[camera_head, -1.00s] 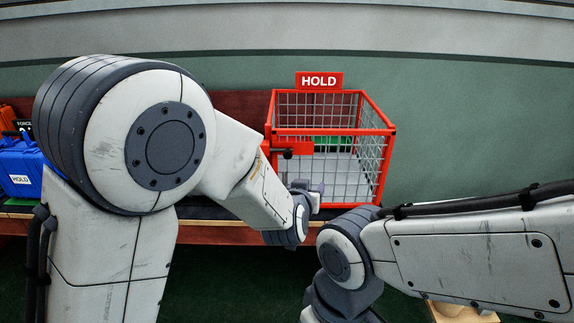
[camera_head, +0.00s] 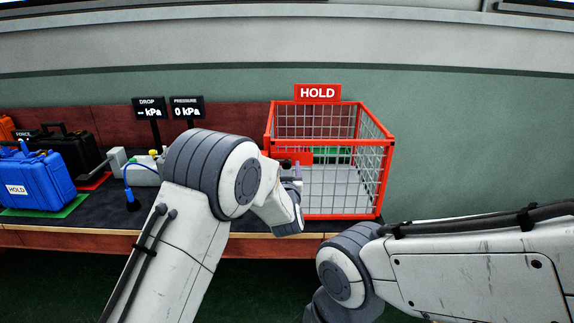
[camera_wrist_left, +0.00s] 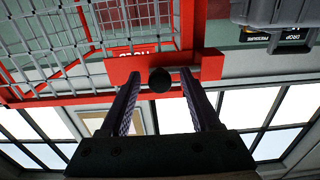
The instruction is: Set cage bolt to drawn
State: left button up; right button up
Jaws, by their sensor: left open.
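The red wire cage (camera_head: 380,180) stands on the bench with a HOLD sign on top. Its bolt shows in the left wrist view as a black round knob (camera_wrist_left: 160,80) on a red plate (camera_wrist_left: 122,68). In the head view the red plate (camera_head: 303,155) is on the cage's front left, partly covered by my left wrist. My left gripper (camera_wrist_left: 160,84) is open; its two fingers lie either side of the knob in the picture, with gaps showing. I cannot tell whether the tips reach past it. My right arm is at lower right, its gripper out of view.
A blue HOLD case (camera_head: 38,182) and a black case (camera_head: 68,148) stand on the bench at left. A grey device (camera_head: 143,172) and two kPa displays (camera_head: 187,107) stand left of the cage. A green wall rises behind.

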pick_arm(q)
jog(key=shift+w, duration=0.5)
grip_shut()
dwell(1.2)
